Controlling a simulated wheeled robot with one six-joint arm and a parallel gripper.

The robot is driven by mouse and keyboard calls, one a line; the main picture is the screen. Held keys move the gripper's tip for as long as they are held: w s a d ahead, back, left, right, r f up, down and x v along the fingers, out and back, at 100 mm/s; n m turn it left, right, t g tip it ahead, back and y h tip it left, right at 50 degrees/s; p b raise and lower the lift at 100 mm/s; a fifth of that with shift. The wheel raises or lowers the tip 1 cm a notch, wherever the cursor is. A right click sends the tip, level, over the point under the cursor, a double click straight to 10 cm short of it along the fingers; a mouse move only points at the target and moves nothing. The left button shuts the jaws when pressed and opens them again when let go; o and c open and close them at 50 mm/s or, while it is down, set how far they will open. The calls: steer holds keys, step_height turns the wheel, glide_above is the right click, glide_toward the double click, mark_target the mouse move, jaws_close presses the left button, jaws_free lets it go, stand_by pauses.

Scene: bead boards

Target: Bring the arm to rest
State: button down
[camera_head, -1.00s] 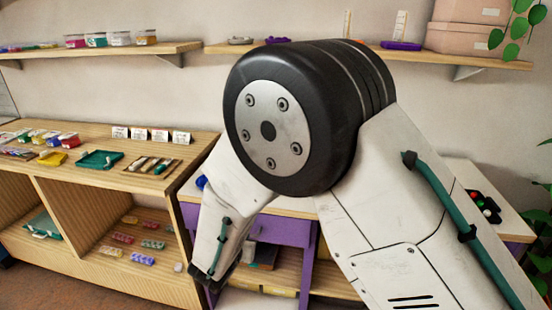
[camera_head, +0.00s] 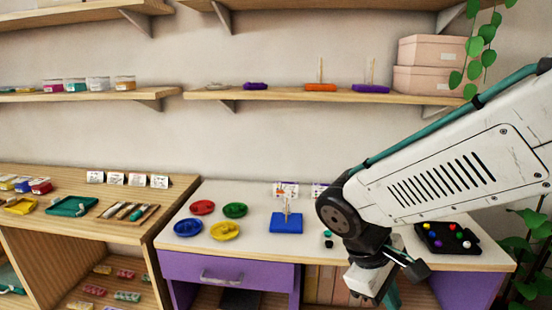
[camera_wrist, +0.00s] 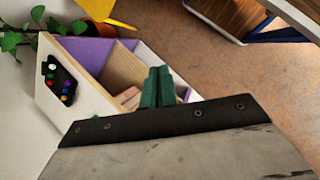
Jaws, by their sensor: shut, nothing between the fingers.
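My arm reaches in from the right in the head view, over the right part of the white-topped desk (camera_head: 260,243). My gripper (camera_head: 388,300) hangs at its end in front of the desk, near the lower edge of the view. In the wrist view the teal fingers of my gripper (camera_wrist: 157,85) are side by side, shut with nothing between them. The desk (camera_wrist: 55,98) shows behind them, with its purple inner walls and open shelf space.
A blue peg board (camera_head: 286,225) and several coloured dishes stand on the desk's left half. A black tray of beads (camera_head: 446,240) lies at its right end, beyond my arm. A wooden shelf unit (camera_head: 130,232) adjoins on the left. A plant (camera_head: 483,50) hangs at upper right.

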steer(key=s+d+r+m+t+y, duration=0.1)
steer(key=s+d+r+m+y, duration=0.1)
steer(key=s+d+r+m, duration=0.1)
steer(key=s+d+r+m+t+y, duration=0.1)
steer(key=s+d+r+m+y, duration=0.2)
steer(key=s+r+m, duration=0.2)
steer(key=shift+s+d, duration=0.4)
steer(key=shift+s, duration=0.9)
